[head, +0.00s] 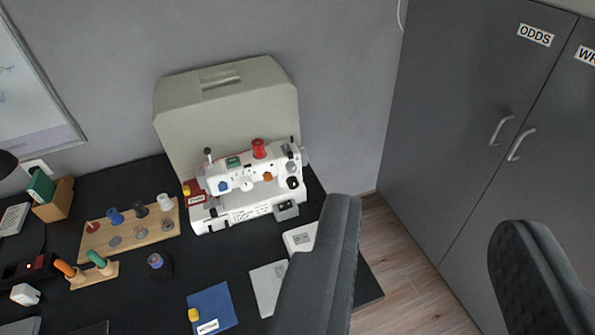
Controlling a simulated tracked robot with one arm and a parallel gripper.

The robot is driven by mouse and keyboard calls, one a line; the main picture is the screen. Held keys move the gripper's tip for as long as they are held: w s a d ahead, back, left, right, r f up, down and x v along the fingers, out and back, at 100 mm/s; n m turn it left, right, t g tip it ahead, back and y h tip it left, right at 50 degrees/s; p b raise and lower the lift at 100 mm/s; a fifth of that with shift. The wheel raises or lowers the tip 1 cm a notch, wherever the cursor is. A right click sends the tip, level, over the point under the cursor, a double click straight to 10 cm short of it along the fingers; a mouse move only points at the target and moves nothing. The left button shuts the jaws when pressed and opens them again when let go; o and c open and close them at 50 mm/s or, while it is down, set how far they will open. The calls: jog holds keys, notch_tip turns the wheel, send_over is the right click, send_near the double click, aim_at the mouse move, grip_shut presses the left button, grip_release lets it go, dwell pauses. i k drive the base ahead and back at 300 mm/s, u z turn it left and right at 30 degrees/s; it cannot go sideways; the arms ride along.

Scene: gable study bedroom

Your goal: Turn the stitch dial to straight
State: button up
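A white sewing machine (226,205) stands on the black desk (215,265), in front of a beige case (225,90). Its front carries several small knobs: a blue one (223,186), a white dial (247,184), an orange one (267,177) and a dark one (292,183) at the right end. Which is the stitch dial, and its setting, is too small to tell. A red spool (258,149) sits on top. My gripper (440,215) is open and empty, its two dark fingers wide apart, in front and to the right of the machine.
A wooden spool rack (130,238) and a small stand with orange and green handles (95,270) are at the left. A blue booklet (212,308) and a pale flat item (268,285) lie in front. Grey cabinets (470,110) stand at the right, above wood floor (405,270).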

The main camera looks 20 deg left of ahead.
aim_at(291, 166)
jog(key=i, duration=0.95)
